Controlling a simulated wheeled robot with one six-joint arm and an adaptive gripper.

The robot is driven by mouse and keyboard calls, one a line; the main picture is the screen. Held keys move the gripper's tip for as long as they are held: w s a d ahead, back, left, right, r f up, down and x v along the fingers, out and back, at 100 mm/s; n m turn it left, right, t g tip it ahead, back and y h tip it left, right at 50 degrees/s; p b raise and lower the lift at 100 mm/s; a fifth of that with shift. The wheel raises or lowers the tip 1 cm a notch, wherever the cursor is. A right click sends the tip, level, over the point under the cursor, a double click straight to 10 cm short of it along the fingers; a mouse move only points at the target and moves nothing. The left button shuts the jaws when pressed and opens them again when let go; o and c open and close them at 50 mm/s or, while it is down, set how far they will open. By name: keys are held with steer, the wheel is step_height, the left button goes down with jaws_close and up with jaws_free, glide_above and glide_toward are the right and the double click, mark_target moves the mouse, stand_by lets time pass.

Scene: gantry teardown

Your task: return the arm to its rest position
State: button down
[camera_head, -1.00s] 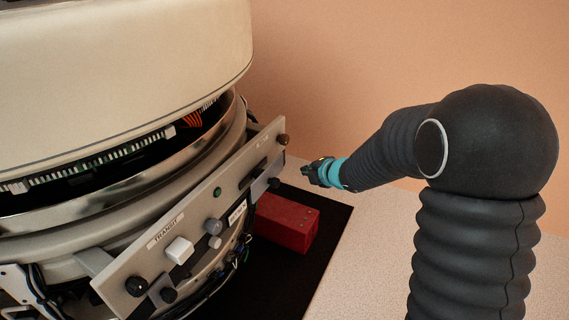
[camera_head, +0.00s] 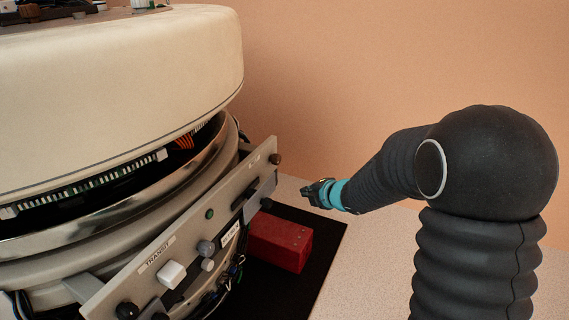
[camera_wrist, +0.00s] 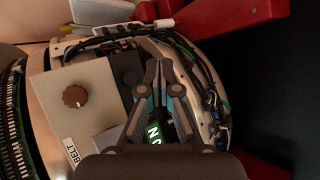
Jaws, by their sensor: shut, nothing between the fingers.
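My arm is extended from the right in the head view. My gripper (camera_head: 312,192) is at its end, beyond the right end of the grey control panel (camera_head: 185,248) and above the red block. In the wrist view my gripper (camera_wrist: 160,80) is shut with its fingertips together and nothing between them. Below the fingers in that view lie the panel (camera_wrist: 95,95), with a brown knob (camera_wrist: 75,96) and a "BELT" label, and a green label partly hidden by the fingers.
The large cream ring housing (camera_head: 120,70) fills the left of the head view. A red block (camera_head: 280,243) stands on a black mat (camera_head: 270,295) beside it. Cables (camera_wrist: 205,90) run along the housing's edge. Bare speckled floor (camera_head: 370,270) is free at the right.

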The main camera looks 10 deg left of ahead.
steer(key=s+d+f+m+h, duration=0.1)
steer(key=d+f+m+h, duration=0.3)
steer(key=d+m, duration=0.2)
steer(key=s+d+r+m+g+h+p, duration=0.1)
steer(key=s+d+r+m+g+h, duration=0.25)
steer(key=s+d+m, duration=0.6)
steer(key=s+r+m+p, duration=0.2)
steer(key=s+r+m, duration=0.3)
steer(key=s+r, duration=0.4)
steer(key=s+r+m+p, duration=0.3)
steer(key=s+r, duration=0.6)
steer(key=s, duration=0.8)
steer(key=m, duration=0.2)
steer(key=shift+d+m+y, duration=0.35)
steer(key=shift+d, duration=0.05)
